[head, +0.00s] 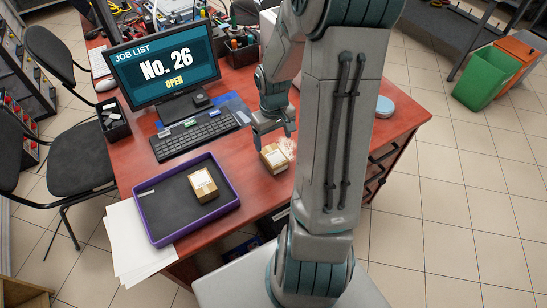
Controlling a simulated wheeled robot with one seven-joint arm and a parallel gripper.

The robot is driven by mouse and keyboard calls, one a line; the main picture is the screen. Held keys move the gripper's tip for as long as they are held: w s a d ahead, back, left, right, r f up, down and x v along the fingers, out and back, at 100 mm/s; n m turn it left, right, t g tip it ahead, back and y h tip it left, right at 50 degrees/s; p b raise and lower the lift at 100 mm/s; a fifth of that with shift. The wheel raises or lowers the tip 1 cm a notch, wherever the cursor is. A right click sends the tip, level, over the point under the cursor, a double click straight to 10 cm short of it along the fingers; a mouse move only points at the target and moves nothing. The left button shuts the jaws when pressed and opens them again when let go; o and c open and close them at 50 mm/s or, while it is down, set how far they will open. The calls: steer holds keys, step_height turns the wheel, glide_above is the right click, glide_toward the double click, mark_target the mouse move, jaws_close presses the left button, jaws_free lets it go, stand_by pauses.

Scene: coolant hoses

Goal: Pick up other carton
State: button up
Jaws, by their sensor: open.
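One small brown carton (274,157) with a white label lies on the red desk, right of the tray and partly behind my arm. Another similar carton (203,186) with a white label sits inside the purple-rimmed tray (148,235), toward its right side. My gripper (273,136) is open just above and behind the carton on the desk, pointing down. The gap between fingers and carton is hard to judge from this view. The tray carton stands apart from my gripper.
White papers (130,250) stick out under the tray's left side. A round light-blue object (385,107) lies at the right of the desk (250,205). Chairs stand at the left.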

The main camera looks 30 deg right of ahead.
mark_target(274, 155)
steer(key=shift+f, duration=4.4)
steer(key=shift+s, duration=0.1)
steer(key=c, duration=1.1)
